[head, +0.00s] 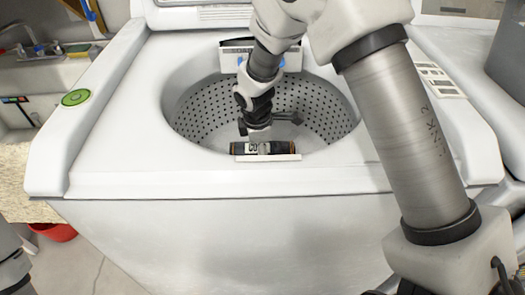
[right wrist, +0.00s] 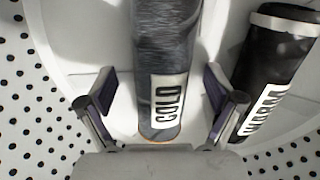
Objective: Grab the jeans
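No item is plainly recognisable as jeans. A grey-blue mottled roll labelled COLD (right wrist: 160,60), with a tan lower edge, could be rolled denim, but I cannot tell. In the right wrist view it lies between the spread fingers of my right gripper (right wrist: 160,88), with gaps on both sides. My right gripper is open and sits inside the washer drum (head: 195,115); in the head view its fingers are small and partly hidden by my wrist. A black roll labelled WARM (right wrist: 273,75) lies to the right, close to the right finger. My left gripper is not in view.
The drum belongs to a white top-loading washer (head: 120,130). A dark labelled cylinder (head: 240,149) shows at the drum's front edge. A green round disc (head: 75,98) is on the washer's left side. A sink (head: 45,75) and a red bucket (head: 55,232) are at left.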

